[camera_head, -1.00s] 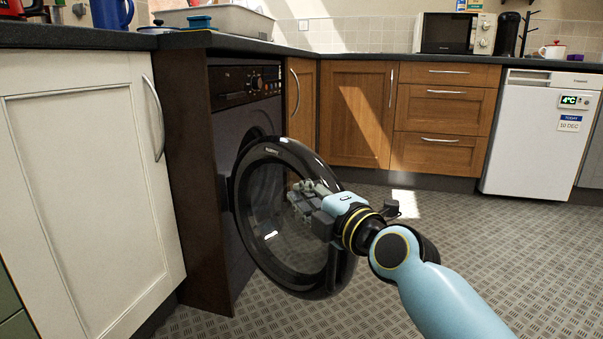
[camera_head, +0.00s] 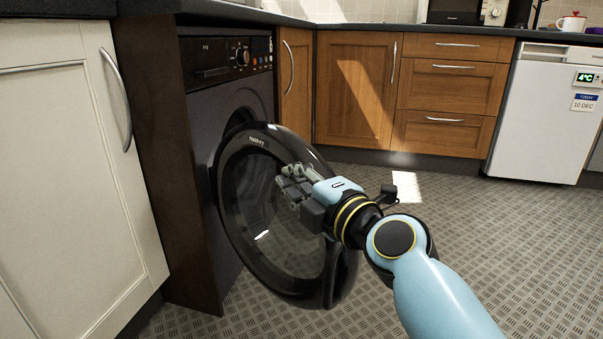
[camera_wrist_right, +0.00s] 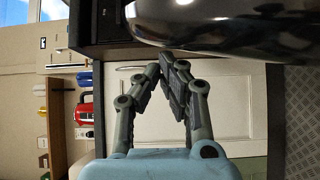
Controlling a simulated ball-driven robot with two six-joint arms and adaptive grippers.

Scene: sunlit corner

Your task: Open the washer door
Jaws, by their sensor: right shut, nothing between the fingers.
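The washer (camera_head: 228,95) is a dark front-loader under the counter at the left of the head view. Its round door (camera_head: 240,240), with a glossy black rim and glass middle, stands swung out from the front, its hinge side at the left. My right gripper (camera_head: 285,185) overlaps the upper right of the door in the head view, fingers pointing left. Its fingers are shut with nothing between them. In the wrist view my right gripper (camera_wrist_right: 170,60) has its tips together beside the dark, shiny door rim (camera_wrist_right: 225,25). I cannot tell whether it touches the door. My left gripper is out of view.
A cream cupboard (camera_head: 65,170) stands close at the left of the washer. Wooden cupboards and drawers (camera_head: 445,90) line the back. A white fridge (camera_head: 540,110) stands at the right. The patterned floor (camera_head: 480,250) is clear at the right.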

